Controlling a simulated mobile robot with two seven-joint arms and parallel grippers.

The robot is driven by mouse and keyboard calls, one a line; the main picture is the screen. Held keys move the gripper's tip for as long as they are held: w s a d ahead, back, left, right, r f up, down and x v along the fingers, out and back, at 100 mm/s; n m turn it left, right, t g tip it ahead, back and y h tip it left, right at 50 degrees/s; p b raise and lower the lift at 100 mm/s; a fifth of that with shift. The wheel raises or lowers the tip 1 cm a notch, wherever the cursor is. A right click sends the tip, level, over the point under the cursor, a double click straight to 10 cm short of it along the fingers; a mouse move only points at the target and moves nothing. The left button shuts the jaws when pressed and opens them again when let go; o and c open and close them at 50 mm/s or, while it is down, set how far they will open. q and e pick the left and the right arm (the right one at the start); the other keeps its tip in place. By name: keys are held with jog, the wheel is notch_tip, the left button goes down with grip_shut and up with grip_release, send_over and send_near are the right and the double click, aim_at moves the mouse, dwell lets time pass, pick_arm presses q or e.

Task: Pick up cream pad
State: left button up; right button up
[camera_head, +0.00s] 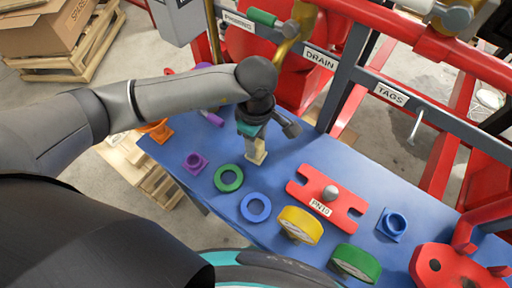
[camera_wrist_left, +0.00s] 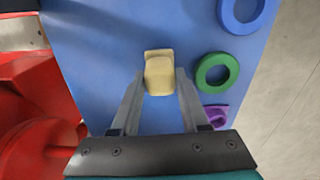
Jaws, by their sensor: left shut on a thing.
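The cream pad (camera_head: 257,157) is a small pale block at the back left part of the blue tabletop. My left gripper (camera_head: 254,145) points down at it from above, its fingers at the pad. In the left wrist view, the pad (camera_wrist_left: 159,72) sits between the two grey fingers (camera_wrist_left: 160,88), which are shut on its sides. I cannot tell whether the pad still touches the tabletop. My right gripper is not in view.
Green ring (camera_head: 229,178), blue ring (camera_head: 255,207) and purple square part (camera_head: 195,163) lie near the pad. A red plate (camera_head: 301,190), yellow roll (camera_head: 300,225) and green roll (camera_head: 355,262) lie rightward. A grey rail (camera_head: 345,72) with labels borders the back.

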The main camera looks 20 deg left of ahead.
aim_at(256, 143)
pick_arm(q)
grip_shut()
notch_tip(256, 143, up, 20)
jog(key=p, duration=0.1)
dwell(0.7)
jog(key=shift+o, duration=0.3)
grip_release()
grip_shut()
